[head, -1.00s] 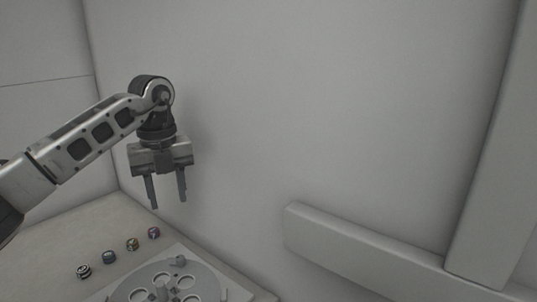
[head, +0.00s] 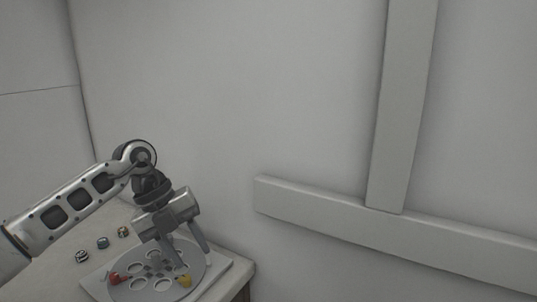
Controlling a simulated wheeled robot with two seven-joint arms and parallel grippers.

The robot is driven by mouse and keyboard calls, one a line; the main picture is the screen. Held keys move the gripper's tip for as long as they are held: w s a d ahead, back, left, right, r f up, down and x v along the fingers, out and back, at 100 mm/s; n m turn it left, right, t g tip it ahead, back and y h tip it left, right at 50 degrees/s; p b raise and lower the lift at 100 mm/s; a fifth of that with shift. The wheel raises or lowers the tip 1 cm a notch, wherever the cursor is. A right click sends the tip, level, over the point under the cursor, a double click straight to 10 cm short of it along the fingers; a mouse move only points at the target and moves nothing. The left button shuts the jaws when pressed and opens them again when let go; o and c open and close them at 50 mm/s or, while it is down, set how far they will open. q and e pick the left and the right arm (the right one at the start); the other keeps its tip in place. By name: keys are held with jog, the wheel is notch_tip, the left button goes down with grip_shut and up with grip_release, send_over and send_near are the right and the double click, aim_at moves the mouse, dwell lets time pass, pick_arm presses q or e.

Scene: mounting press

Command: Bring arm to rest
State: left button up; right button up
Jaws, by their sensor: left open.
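My left arm comes in from the left, bent at its elbow-like joint. My left gripper (head: 187,245) points down over the round grey plate (head: 122,290) with several holes. Its jaws are apart, and I see nothing between them. Whether the fingertips touch the plate I cannot tell. A red piece (head: 117,278) and a yellow piece (head: 184,281) are on the plate, the yellow one just below the gripper in the picture. My right gripper is not in view.
The plate sits on a pale square base (head: 240,268) near the table's right edge. Small round patterned pieces (head: 103,242) stand in a row left of it. A wall with raised beams (head: 330,215) stands behind and right. The space right of the table is empty.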

pick_arm(q)
jog(key=s+d+f+n+h, duration=0.1)
jog(key=s+d+h, duration=0.3)
jog(key=d+h, duration=0.4)
jog(key=s+d+f+h, duration=0.1)
jog(key=s+d+h, duration=0.45)
jog(key=d, duration=0.45)
jog(key=a+f+n+t+y, duration=0.4)
jog(key=a+n+t, duration=0.1)
jog(key=n+t, duration=0.5)
jog(key=a+f+n+t+y, duration=0.45)
jog(key=n+t, duration=0.25)
jog(key=n, duration=0.5)
jog(key=s+a+f+n+g+y, duration=0.3)
jog(key=s+a+f, duration=0.1)
jog(key=s+f, duration=0.2)
jog(key=s+a+f+n+g+y, duration=0.3)
jog(key=s+f, duration=0.4)
jog(key=f, duration=0.2)
jog(key=shift+a+y, duration=0.3)
jog(key=shift+a, duration=0.1)
